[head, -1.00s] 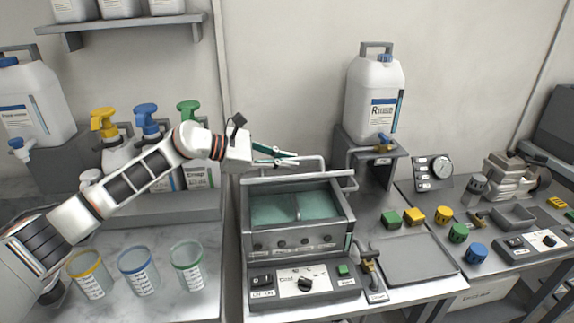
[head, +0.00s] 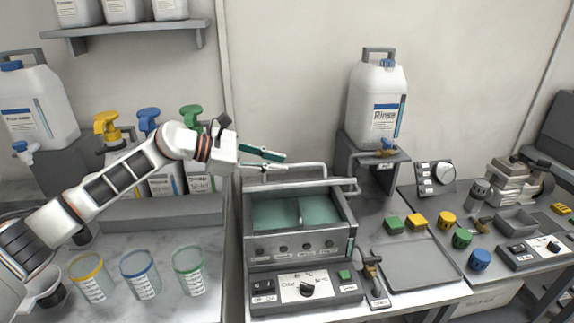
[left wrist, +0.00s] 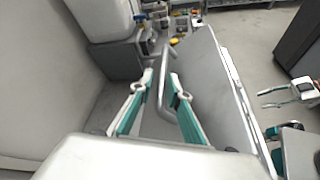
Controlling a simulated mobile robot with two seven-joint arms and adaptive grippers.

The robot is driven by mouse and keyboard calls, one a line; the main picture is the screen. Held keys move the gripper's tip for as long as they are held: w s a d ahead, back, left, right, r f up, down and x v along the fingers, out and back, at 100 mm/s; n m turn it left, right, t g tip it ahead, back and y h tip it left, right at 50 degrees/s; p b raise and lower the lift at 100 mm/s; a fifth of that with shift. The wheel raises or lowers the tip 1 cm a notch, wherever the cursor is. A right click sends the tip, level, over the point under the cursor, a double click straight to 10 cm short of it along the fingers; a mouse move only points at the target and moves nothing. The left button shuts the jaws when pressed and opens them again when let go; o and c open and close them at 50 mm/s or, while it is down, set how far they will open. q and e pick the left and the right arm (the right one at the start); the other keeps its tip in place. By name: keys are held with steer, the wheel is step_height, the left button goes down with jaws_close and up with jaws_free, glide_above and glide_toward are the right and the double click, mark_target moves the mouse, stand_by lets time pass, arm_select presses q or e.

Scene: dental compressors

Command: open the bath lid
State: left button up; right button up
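The bath (head: 300,243) stands in the middle of the bench, with teal liquid showing inside. Its lid (head: 335,186) appears raised at the back, seen almost edge-on; in the left wrist view it looks like a large grey panel (left wrist: 205,85). The lid handle (head: 305,164) is a grey bar behind its upper edge. My left gripper (head: 284,161) is open near the handle's left part. In the left wrist view, the handle (left wrist: 162,90) runs between its spread teal fingers (left wrist: 160,84); contact cannot be told. What looks like my right gripper (left wrist: 277,97) shows open at the right edge.
A rinse canister (head: 377,105) stands on a raised stand right of the bath. A control box (head: 320,290) is in front. Beakers (head: 141,275) and pump bottles (head: 150,150) are at left. A flat tray (head: 418,265) and coloured knobs lie at right.

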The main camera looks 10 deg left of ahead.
arm_select(q)
steer(key=v, duration=0.8)
